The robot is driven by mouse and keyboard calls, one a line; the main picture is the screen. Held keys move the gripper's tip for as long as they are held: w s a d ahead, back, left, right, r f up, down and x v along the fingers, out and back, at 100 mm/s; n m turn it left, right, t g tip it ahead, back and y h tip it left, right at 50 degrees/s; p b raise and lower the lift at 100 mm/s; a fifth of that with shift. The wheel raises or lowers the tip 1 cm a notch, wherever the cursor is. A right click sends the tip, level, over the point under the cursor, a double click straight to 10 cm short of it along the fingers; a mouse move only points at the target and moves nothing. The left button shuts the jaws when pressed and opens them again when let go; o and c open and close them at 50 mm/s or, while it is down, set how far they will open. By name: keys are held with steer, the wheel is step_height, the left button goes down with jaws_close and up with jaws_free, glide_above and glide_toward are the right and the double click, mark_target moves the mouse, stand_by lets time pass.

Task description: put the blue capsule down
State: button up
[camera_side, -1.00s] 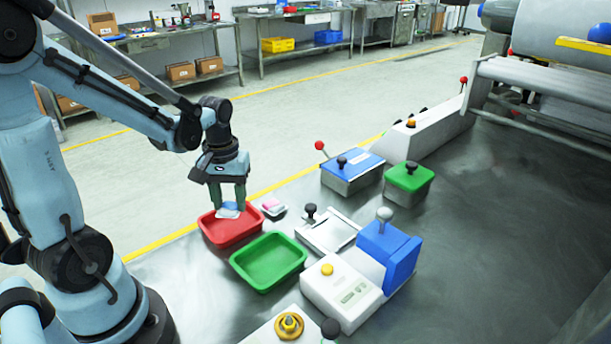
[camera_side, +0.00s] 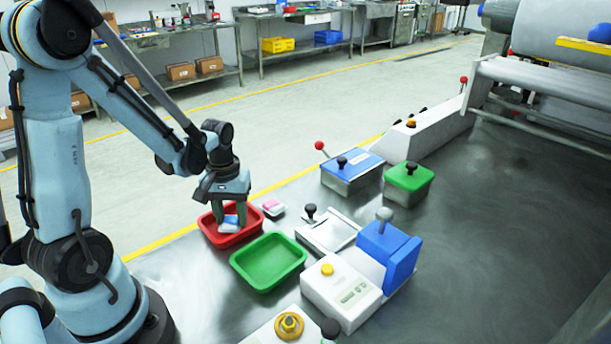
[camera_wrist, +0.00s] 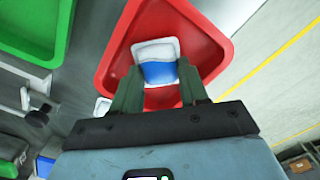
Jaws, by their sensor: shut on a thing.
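The blue capsule (camera_wrist: 159,72) is a small block, blue with a white end, in the wrist view. My gripper (camera_wrist: 158,88) is shut on it, one finger on each side. In the side view my gripper (camera_side: 229,226) points down over the red tray (camera_side: 204,226) with the capsule (camera_side: 230,220) low between the fingers. The red tray also surrounds it in the wrist view (camera_wrist: 112,52). I cannot tell whether the capsule touches the tray floor.
A green tray (camera_side: 268,262) stands just right of the red one. A small white piece with a pink top (camera_side: 272,208) lies behind. A white device with a yellow button (camera_side: 340,293) and a blue block (camera_side: 388,252) stand further right.

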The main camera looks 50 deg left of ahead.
mark_target(232, 218)
steer(key=o, duration=0.8)
step_height(232, 218, up, 12)
steer(key=d+m+t, duration=0.2)
steer(key=d+m, duration=0.1)
steer(key=d, duration=0.1)
steer(key=d+r+m+t, duration=0.1)
steer(key=d+m+t, duration=0.1)
steer(key=d+m, duration=0.1)
steer(key=w+d+m+t, duration=0.1)
steer(key=d+m+t, duration=0.2)
steer(key=d, duration=0.2)
steer(key=shift+d+r, duration=0.15)
